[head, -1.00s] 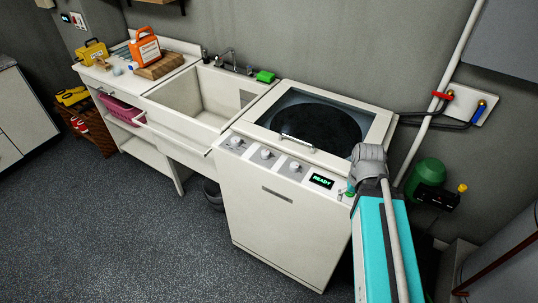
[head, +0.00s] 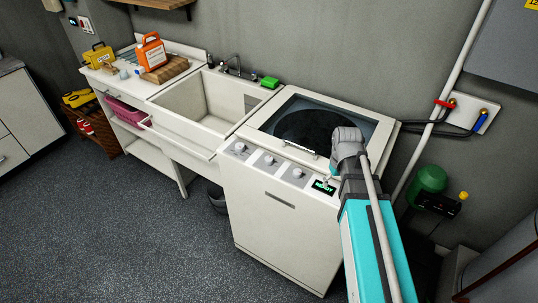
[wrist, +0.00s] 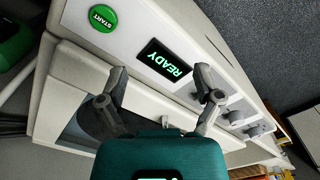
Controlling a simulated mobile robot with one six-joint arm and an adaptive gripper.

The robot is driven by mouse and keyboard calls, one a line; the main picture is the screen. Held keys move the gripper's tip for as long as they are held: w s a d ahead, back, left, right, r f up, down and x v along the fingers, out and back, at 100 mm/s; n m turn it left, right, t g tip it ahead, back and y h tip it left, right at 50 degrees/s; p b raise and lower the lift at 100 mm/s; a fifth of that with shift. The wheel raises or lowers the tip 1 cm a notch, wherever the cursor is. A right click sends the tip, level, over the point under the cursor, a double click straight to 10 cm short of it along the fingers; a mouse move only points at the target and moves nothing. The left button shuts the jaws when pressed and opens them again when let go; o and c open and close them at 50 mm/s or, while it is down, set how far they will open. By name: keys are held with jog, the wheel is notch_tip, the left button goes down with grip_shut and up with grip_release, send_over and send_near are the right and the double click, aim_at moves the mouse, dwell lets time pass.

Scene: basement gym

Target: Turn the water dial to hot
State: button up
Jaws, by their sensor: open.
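A white top-loading washer (head: 270,215) has three grey-white dials in a row on its front panel: a left dial (head: 239,148), a middle dial (head: 268,160) and a right dial (head: 297,173). Their labels are too small to read, so I cannot tell which one is the water dial. A READY display (head: 324,187) sits right of them. In the wrist view, my gripper (wrist: 160,73) is open and empty, its fingers spread in front of the READY display (wrist: 168,62). The dials (wrist: 237,117) lie right of the fingers there; the right finger partly covers the nearest one.
The washer's dark round lid (head: 305,124) with a bar handle (head: 299,149) is behind the panel. A green START button (wrist: 103,17) is beside the display. A sink (head: 200,105) stands to the left. Pipes and valves (head: 465,110) are on the right wall. The floor in front is clear.

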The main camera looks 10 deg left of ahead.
jog(key=w+a+r+n+p, duration=0.45)
jog(key=w+a+n, duration=0.25)
jog(key=w+a, duration=0.45)
notch_tip(320, 180, up, 3)
jog(key=n+p, duration=0.2)
jog(key=n, duration=0.3)
send_over(269, 158)
jog(key=shift+f, duration=0.15)
jog(key=shift+f+b, duration=0.2)
jog(key=shift+b, duration=0.1)
notch_tip(269, 158, down, 13)
jog(key=b, duration=1.3)
jog(key=shift+f, duration=0.2)
jog(key=c, duration=1.2)
